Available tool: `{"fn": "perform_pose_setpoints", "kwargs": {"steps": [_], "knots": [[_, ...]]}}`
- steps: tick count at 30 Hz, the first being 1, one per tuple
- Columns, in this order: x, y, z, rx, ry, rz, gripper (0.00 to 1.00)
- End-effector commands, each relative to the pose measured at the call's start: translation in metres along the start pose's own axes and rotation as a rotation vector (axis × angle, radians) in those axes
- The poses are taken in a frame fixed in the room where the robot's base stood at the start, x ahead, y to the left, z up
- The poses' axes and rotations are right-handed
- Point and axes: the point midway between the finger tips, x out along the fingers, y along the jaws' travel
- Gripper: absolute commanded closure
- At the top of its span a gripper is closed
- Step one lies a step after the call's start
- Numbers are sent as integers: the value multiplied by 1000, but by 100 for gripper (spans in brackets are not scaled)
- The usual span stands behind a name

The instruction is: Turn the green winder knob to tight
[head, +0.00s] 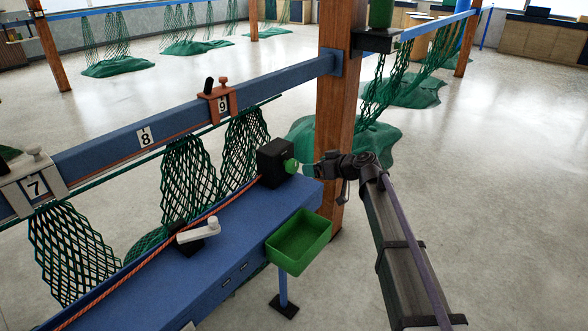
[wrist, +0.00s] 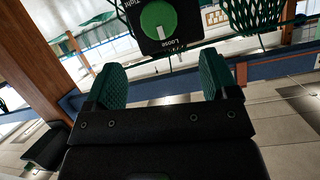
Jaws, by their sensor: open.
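The green winder knob (head: 291,166) sits on the right face of a black box (head: 272,160) at the end of the blue bench. In the wrist view the round green knob (wrist: 158,19) shows on its black plate, with "Tight" at the left and "Loose" below. Its white mark points down toward "Loose". My gripper (head: 311,168) is just right of the knob and faces it. In the wrist view my gripper (wrist: 162,72) is open and empty, with its green pads on either side and the knob beyond them. I cannot tell whether anything touches.
A green tray (head: 299,262) hangs at the bench end, below my gripper. A wooden post (head: 336,120) stands close behind. A white-handled crank (head: 198,232) and an orange rope lie along the blue bench (head: 225,245). Floor to the right is open.

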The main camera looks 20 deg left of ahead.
Motion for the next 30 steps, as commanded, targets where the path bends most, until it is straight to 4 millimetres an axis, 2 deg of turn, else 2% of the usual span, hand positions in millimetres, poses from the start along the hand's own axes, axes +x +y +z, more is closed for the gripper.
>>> {"fn": "perform_pose_setpoints", "kwargs": {"steps": [5, 12, 15, 18, 25, 30], "knots": [[28, 2, 4, 1, -1, -1, 20], [85, 2, 4, 2, -3, -2, 20], [99, 2, 3, 2, -2, -1, 20], [106, 0, 2, 2, -2, -1, 20], [106, 0, 1, 3, -3, -1, 20], [106, 0, 1, 3, -3, -1, 36]]}}
